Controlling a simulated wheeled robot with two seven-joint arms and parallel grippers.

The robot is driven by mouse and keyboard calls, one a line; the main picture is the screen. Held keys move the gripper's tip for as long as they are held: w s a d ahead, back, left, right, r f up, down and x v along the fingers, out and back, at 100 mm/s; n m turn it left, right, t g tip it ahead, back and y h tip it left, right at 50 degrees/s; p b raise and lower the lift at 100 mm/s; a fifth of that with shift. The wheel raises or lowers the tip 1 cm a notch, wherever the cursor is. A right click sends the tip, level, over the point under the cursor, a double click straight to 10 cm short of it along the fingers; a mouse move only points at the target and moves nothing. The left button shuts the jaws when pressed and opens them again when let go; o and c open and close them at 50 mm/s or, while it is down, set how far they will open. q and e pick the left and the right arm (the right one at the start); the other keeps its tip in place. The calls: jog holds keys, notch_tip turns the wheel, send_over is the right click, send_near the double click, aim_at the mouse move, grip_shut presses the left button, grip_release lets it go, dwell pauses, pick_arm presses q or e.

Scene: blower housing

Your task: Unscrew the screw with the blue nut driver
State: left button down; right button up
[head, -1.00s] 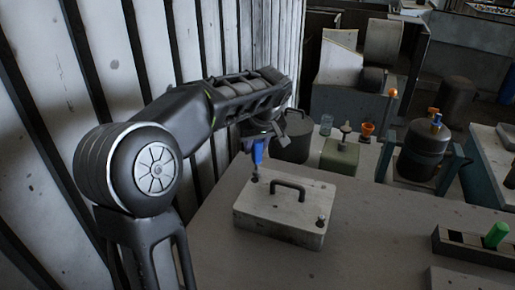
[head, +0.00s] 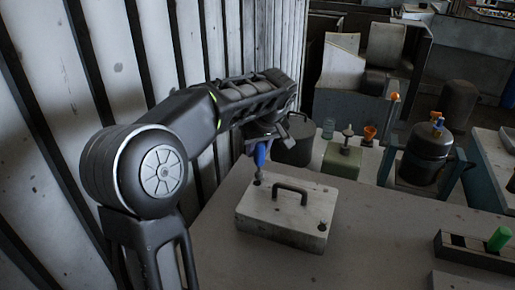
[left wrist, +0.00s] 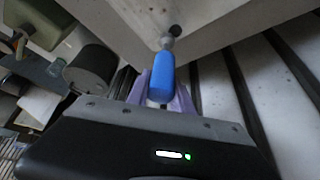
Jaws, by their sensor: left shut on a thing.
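The blue nut driver (head: 260,154) hangs upright below my left gripper (head: 259,142) at the back left corner of the pale housing (head: 270,217). My left gripper is shut on its blue handle. In the left wrist view the blue handle (left wrist: 160,74) sits between the pale purple fingers (left wrist: 162,97), and its grey tip (left wrist: 167,44) points at a dark round spot on the housing. The screw under the tip is hidden or too small to make out. A dark spot (head: 320,226) marks the housing's front right corner. My right gripper is not in view.
The housing has a black handle (head: 290,190) on top. A dark round pot (head: 294,143) and a green box (head: 342,158) stand behind it. A rack with a green-handled tool (head: 498,239) lies at the right. The bench between housing and rack is clear. A ribbed wall stands at the left.

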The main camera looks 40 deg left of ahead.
pick_arm(q)
jog(key=shift+r+p, duration=0.75)
jog(key=shift+r, duration=0.65)
notch_tip(320, 180, up, 5)
jog(key=p, duration=0.3)
jog(key=shift+p, duration=0.3)
jog(key=shift+a, duration=0.1)
